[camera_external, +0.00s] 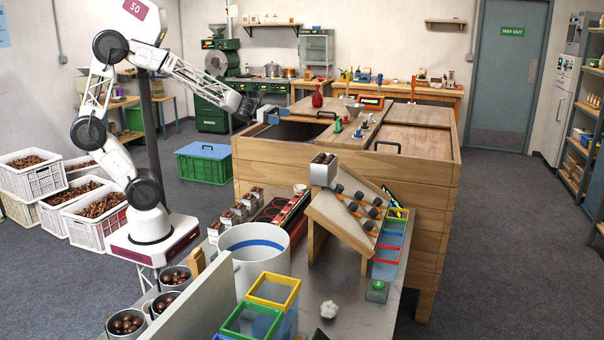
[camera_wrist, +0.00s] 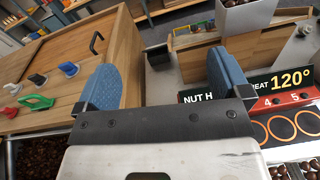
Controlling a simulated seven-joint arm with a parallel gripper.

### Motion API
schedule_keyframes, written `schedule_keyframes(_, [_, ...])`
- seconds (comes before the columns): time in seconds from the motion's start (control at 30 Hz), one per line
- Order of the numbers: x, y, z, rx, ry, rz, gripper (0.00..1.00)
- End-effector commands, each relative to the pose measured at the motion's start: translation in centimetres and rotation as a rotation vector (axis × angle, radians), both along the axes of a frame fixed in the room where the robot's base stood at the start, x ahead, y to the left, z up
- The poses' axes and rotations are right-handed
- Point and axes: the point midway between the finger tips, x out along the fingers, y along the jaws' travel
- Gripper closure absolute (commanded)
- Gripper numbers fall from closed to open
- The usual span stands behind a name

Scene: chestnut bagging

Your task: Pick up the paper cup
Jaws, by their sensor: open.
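My gripper (camera_external: 264,113) is held in the air over the left end of the wooden bin bench in the external view. In the wrist view its two blue fingers (camera_wrist: 164,85) are spread wide, with nothing between them. Several small pale, square-topped containers with dark nuts (camera_external: 239,212) stand in a row on the front table, well below and apart from my gripper. A similar white container (camera_external: 323,172) sits at the top of the sloped wooden rack. I cannot tell which of these is the paper cup. White containers also show at the right of the wrist view (camera_wrist: 247,17).
The wooden bin bench (camera_external: 345,160) has lids with black handles and small coloured tools on top. A black-and-red heating panel (camera_external: 284,213), a large white bucket (camera_external: 252,262), coloured-rim bins (camera_external: 272,290) and the sloped rack (camera_external: 345,215) crowd the front table.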

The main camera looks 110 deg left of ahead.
Motion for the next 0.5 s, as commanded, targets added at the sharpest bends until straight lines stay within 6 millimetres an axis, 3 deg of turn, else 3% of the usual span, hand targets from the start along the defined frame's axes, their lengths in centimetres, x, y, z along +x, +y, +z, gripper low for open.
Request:
schedule_keyframes(0.2, [-1.0, 4.2, -0.6, -0.110, -0.049, 0.111, 0.05])
schedule_keyframes(0.47, [-2.3, 8.1, -1.2, -0.211, -0.103, 0.214, 0.05])
schedule_keyframes(0.5, [-2.3, 8.1, -2.2, -0.218, -0.103, 0.217, 0.05])
